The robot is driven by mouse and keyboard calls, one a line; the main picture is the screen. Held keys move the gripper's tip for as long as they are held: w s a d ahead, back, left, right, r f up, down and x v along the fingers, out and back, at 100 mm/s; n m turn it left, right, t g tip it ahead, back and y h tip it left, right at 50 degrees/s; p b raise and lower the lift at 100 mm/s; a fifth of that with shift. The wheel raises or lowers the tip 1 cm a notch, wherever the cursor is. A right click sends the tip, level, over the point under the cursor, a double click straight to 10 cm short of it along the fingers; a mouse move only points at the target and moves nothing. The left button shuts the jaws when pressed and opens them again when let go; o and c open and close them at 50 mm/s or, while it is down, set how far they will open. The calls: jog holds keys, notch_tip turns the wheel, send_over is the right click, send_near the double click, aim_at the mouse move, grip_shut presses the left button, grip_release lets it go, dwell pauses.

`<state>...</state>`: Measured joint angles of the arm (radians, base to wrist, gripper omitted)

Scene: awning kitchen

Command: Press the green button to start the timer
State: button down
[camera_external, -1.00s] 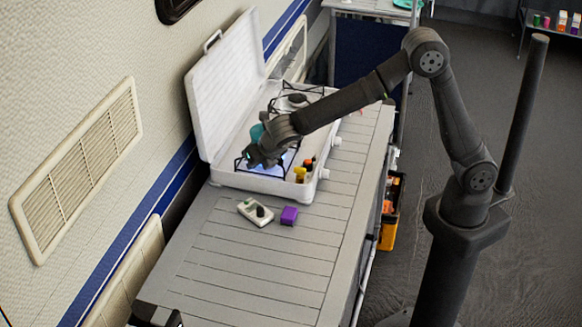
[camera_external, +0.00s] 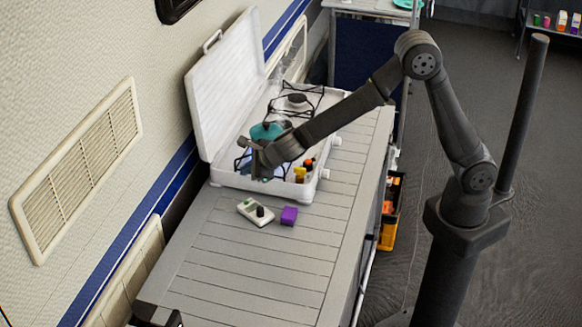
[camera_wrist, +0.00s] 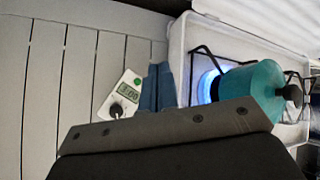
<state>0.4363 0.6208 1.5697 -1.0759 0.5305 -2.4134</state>
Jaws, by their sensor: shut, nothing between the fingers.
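The timer (camera_external: 256,211) is a white box with a black knob, lying on the slatted counter in front of the stove. In the wrist view the timer (camera_wrist: 112,104) shows a greenish display reading about 3:00, a black knob and a small green button (camera_wrist: 137,82) near its upper right corner. My gripper (camera_external: 255,168) is above the front left part of the stove, behind and higher than the timer. In the wrist view my gripper (camera_wrist: 158,84) shows its fingers together and empty, just right of the timer in the picture. The green button is too small to make out in the external view.
A teal pot (camera_wrist: 255,82) sits on the stove (camera_external: 238,180) over a blue flame (camera_wrist: 210,85). The stove's white lid (camera_external: 225,75) stands open. Small orange and yellow bottles (camera_external: 301,171) stand at its corner. A purple block (camera_external: 289,216) lies beside the timer.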

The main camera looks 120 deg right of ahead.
aim_at(250, 205)
jog(key=shift+f, duration=0.1)
jog(key=shift+f, duration=4.3)
jog(key=shift+f, duration=0.1)
jog(key=shift+f, duration=0.35)
jog(key=shift+f, duration=0.3)
jog(key=shift+r, duration=0.75)
jog(key=shift+r, duration=2.5)
